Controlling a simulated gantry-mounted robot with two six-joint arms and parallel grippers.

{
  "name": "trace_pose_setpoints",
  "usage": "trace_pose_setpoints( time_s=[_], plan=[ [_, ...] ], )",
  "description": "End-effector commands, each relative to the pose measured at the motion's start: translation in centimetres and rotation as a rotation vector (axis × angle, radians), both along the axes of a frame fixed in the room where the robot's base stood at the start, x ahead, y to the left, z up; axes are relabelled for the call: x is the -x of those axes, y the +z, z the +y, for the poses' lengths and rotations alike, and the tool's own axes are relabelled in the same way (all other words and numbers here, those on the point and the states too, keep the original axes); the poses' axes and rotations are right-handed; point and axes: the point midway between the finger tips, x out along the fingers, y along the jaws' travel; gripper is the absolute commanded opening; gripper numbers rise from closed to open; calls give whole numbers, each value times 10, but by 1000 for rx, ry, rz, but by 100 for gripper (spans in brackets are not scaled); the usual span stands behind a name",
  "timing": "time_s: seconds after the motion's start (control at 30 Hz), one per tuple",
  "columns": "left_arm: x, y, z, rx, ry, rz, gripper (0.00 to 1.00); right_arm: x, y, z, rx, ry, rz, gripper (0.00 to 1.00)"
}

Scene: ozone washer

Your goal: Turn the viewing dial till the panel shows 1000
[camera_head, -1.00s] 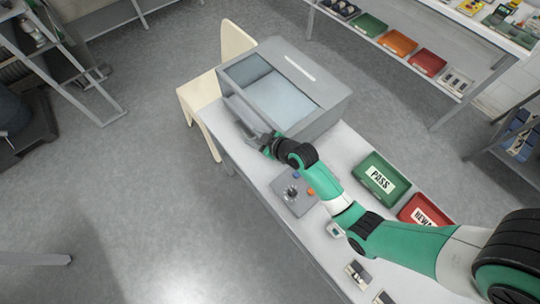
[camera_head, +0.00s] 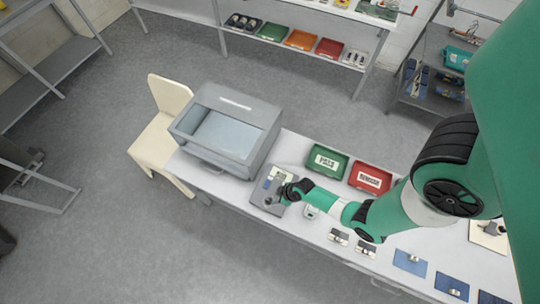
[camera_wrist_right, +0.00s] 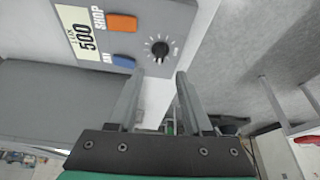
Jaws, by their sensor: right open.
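The grey control panel (camera_head: 259,196) sits on the white table, right of the grey viewing box (camera_head: 262,150). In the right wrist view its display (camera_wrist_right: 87,36) reads LUX 500. The black viewing dial (camera_wrist_right: 160,48) has a scale around it and lies just beyond my right fingertips, roughly centred between them. My right gripper (camera_wrist_right: 158,75) is open and points at the panel face; the fingers look apart from the dial. In the head view the right gripper (camera_head: 275,197) is over the panel and hides part of it. My left gripper is not in view.
An orange button (camera_wrist_right: 121,22) marked SHOP and a blue button (camera_wrist_right: 124,61) marked DAY are close to the dial. A green PASS tray (camera_head: 342,164) and a red tray (camera_head: 387,179) stand behind my right arm. A cream chair (camera_head: 160,142) is at the table's left end.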

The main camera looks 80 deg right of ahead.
Motion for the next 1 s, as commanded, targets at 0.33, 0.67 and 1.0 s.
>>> trace_pose_setpoints(
  time_s=[0.33, 0.67, 1.0],
  plan=[
    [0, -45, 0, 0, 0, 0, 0, -27, -71, -4, 1, 2, 0, 50],
    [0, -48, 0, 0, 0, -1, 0, -32, -77, -5, 1, 1, -1, 50],
    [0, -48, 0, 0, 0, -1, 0, -32, -77, -5, 1, 1, -1, 0]
  ],
)
